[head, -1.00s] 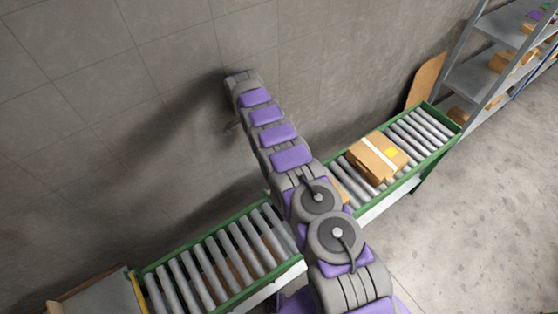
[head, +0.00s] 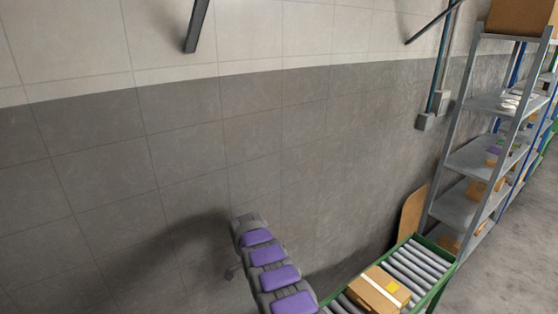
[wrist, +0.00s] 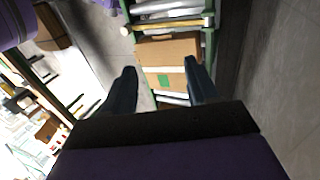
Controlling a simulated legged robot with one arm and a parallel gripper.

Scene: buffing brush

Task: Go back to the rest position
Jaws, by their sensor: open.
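My gripper (wrist: 160,72) is open in the wrist view, with its two dark fingers spread apart and nothing held between them. In the head view my grey and purple arm reaches up from the bottom edge towards the grey wall; its fingers cannot be made out there. No buffing brush can be made out in either view.
A box (wrist: 168,55) on rollers also shows beyond my fingers. A metal shelf rack (head: 470,160) stands at right, beside a tan board (head: 411,216). The grey wall (head: 130,190) lies behind my arm.

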